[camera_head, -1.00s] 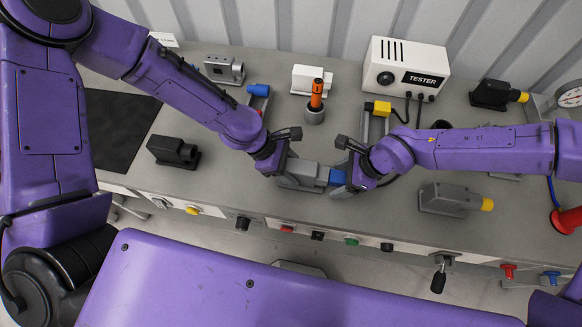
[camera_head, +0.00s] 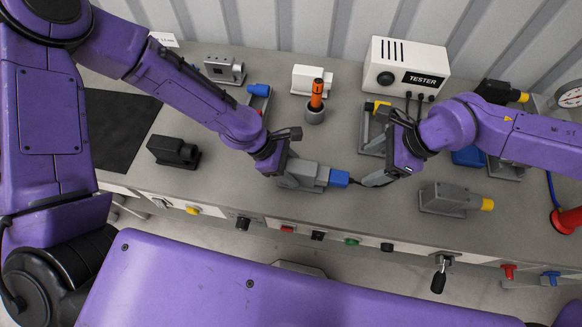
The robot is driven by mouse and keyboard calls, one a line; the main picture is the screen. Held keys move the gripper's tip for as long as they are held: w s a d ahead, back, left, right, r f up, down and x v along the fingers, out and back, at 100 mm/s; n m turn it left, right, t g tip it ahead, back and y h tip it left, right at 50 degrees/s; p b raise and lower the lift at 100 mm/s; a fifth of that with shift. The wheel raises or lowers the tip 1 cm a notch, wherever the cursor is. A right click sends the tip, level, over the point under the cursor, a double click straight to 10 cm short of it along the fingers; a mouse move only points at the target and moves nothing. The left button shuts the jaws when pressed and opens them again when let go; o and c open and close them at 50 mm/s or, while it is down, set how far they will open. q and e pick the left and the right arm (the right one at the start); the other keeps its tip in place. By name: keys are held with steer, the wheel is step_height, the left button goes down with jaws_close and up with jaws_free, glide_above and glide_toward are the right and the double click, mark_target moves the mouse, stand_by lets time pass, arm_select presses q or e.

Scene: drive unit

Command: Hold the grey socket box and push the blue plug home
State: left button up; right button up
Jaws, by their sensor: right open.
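The grey socket box (camera_head: 301,175) lies on the bench near its front edge, in the middle of the head view. The blue plug (camera_head: 339,178) sits at its right end, in line with it. I see no clear gap between them, but the depth of the plug is hidden. A dark cable runs right from the plug, under my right gripper. My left gripper (camera_head: 287,160) is around the left part of the box and appears shut on it. My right gripper (camera_head: 384,151) is open and empty, to the right of the plug and apart from it.
Another grey box with a yellow plug (camera_head: 450,199) stands at the right. A white tester (camera_head: 407,70), a white box (camera_head: 314,79) and an orange-handled tool (camera_head: 317,92) stand behind. A black box (camera_head: 174,151) is at the left. The bench between plug and yellow-plug box is mostly clear.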

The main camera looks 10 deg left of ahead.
arm_select(q)
steer(key=o, duration=0.4)
steer(key=v, duration=1.2)
